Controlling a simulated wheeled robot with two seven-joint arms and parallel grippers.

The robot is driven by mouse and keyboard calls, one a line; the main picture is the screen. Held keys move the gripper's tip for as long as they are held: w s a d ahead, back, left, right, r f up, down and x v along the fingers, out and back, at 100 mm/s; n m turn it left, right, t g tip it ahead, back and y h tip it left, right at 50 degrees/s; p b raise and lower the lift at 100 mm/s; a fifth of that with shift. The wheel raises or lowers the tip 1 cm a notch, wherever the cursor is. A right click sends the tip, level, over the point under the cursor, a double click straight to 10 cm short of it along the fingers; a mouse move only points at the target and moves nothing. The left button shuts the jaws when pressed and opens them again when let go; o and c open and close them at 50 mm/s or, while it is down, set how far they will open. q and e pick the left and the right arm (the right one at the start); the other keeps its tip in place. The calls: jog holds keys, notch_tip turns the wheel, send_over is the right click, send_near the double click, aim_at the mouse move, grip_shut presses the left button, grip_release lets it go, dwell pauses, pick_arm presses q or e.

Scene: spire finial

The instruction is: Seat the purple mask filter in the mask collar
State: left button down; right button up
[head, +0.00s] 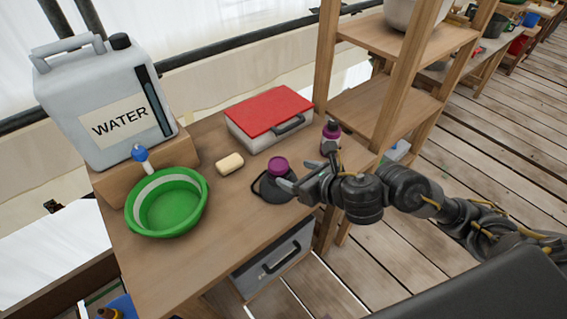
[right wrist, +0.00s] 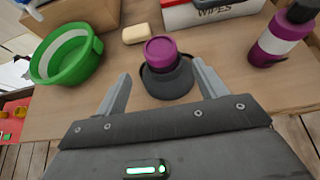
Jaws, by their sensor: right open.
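The purple mask filter (head: 278,164) sits on top of the dark mask collar (head: 279,190), near the table's front right. Both also show in the right wrist view, the purple filter (right wrist: 161,51) above the black collar (right wrist: 168,82). The filter looks upright, with its lower edge at the collar's opening; I cannot tell how deep it sits. My right gripper (head: 292,188) is open and empty, close in front of the mask. In the right wrist view its two fingers (right wrist: 160,80) stand apart, one to each side of the collar. My left gripper is not in view.
A green basin (head: 167,222), a soap bar (head: 230,164), a red-lidded wipes box (head: 268,112) and a purple bottle (head: 330,138) stand around the mask. A water jug (head: 108,110) stands on a wooden block at the back left. A wooden shelf (head: 375,105) rises at the right.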

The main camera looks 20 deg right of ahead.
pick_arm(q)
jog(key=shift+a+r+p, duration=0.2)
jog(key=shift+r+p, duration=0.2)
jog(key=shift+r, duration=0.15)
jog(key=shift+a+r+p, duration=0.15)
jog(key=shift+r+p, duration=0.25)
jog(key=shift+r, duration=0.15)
pick_arm(e)
jog(key=shift+v, duration=1.6)
